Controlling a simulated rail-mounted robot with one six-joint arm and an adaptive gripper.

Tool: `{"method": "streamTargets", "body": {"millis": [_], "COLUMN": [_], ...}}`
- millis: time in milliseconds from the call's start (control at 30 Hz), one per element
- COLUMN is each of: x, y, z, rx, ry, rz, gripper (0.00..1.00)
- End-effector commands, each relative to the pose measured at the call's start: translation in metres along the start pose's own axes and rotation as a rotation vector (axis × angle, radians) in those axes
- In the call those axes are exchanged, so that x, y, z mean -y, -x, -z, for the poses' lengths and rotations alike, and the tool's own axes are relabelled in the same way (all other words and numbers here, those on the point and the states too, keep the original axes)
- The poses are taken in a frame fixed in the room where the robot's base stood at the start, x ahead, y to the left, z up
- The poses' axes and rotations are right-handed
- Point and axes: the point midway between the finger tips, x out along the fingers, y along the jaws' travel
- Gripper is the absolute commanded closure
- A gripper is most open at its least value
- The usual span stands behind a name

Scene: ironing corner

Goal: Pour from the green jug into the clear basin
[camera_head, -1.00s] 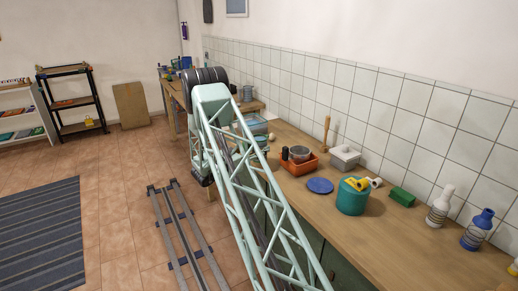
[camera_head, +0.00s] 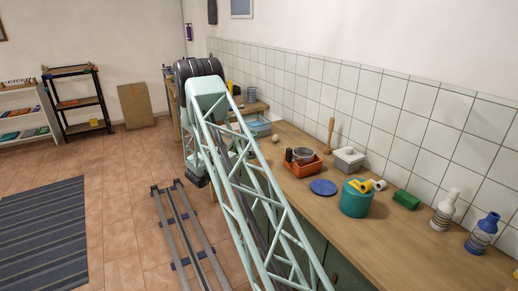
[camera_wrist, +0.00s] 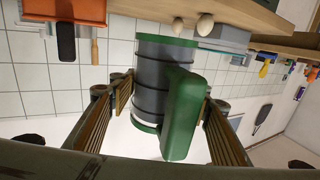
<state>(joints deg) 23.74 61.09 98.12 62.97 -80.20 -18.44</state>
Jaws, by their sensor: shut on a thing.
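The green jug (camera_wrist: 155,75) fills the middle of the wrist view. It has a dark grey ribbed body, green bands at both ends and a broad green handle (camera_wrist: 185,112) facing the camera. My gripper (camera_wrist: 165,92) is shut on the jug, with one slatted finger on each side of its body. The wrist view is turned over, with the counter at the top. A pale blue see-through basin (camera_head: 257,127) stands on the counter beyond the orange tray in the head view. A bluish container, likely this basin, shows beyond the jug in the wrist view (camera_wrist: 226,42). The jug's contents are hidden.
An orange tray (camera_head: 303,170) with a grey pot, a blue disc (camera_head: 323,188), a teal tub (camera_head: 355,203), a lidded grey box (camera_head: 348,160) and bottles (camera_head: 446,210) stand along the counter. The tiled wall runs behind. Floor rails (camera_head: 180,235) lie left of the counter.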

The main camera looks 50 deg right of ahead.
Motion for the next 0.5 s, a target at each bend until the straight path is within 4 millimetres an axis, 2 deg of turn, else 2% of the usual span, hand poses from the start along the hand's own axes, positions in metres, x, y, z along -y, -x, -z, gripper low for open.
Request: {"method": "streamTargets", "body": {"millis": [200,500], "x": [0.054,0.119], "y": [0.052,0.134], "z": [0.025,0.051], "rx": [-0.001,-0.001], "ry": [0.0,0.0], "rz": [0.171,0.407], "gripper": [0.71,0.71]}}
